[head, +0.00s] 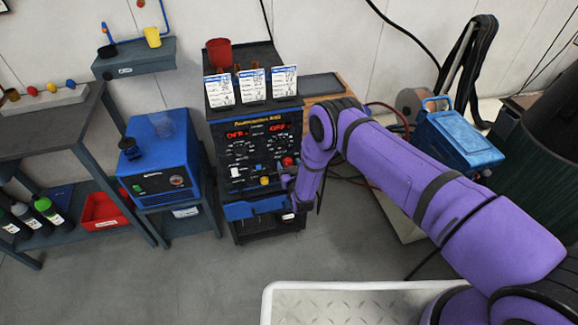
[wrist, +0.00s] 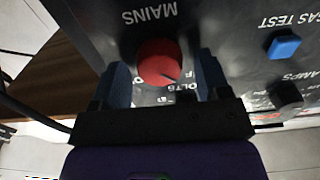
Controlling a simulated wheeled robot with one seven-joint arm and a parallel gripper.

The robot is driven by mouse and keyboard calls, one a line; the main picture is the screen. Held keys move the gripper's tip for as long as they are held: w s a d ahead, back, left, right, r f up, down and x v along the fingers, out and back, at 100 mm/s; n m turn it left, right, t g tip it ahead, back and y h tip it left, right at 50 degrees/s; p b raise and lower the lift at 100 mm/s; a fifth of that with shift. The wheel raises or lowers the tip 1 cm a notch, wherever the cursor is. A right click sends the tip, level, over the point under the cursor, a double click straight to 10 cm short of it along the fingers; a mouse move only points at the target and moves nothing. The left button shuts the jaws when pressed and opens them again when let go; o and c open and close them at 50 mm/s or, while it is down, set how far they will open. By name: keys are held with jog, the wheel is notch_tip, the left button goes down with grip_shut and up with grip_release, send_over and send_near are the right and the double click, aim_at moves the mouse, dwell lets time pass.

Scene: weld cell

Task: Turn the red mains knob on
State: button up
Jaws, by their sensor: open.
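The red mains knob (wrist: 158,62) is round and sits on the dark panel below the MAINS lettering, which appears upside down in the wrist view. A dark pointer line shows on its lower right. In the head view the knob (head: 288,160) is on the right of the welder's front panel (head: 258,150). My gripper (wrist: 163,75) is open, with one blue finger on each side of the knob. I cannot tell whether either finger touches it. In the head view my gripper (head: 287,180) is partly hidden by my arm.
A blue gas test button (wrist: 284,44) and a black amps knob (wrist: 286,95) are to the right in the wrist view. White cards (head: 252,85) and a red cup (head: 219,52) stand on top of the welder. A blue machine (head: 158,155) stands to its left.

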jog(key=c, duration=0.9)
jog(key=shift+m, duration=0.4)
jog(key=m, duration=0.3)
jog(key=shift+d+m, duration=0.15)
jog(key=shift+m, duration=0.25)
jog(key=m, duration=0.4)
jog(key=shift+d+m, duration=0.1)
jog(key=shift+m, duration=0.2)
jog(key=m, duration=0.4)
jog(key=shift+w+f, duration=0.1)
jog(key=shift+f, duration=0.05)
jog(key=m, duration=0.4)
jog(key=shift+m, duration=0.3)
jog(key=shift+f, duration=0.1)
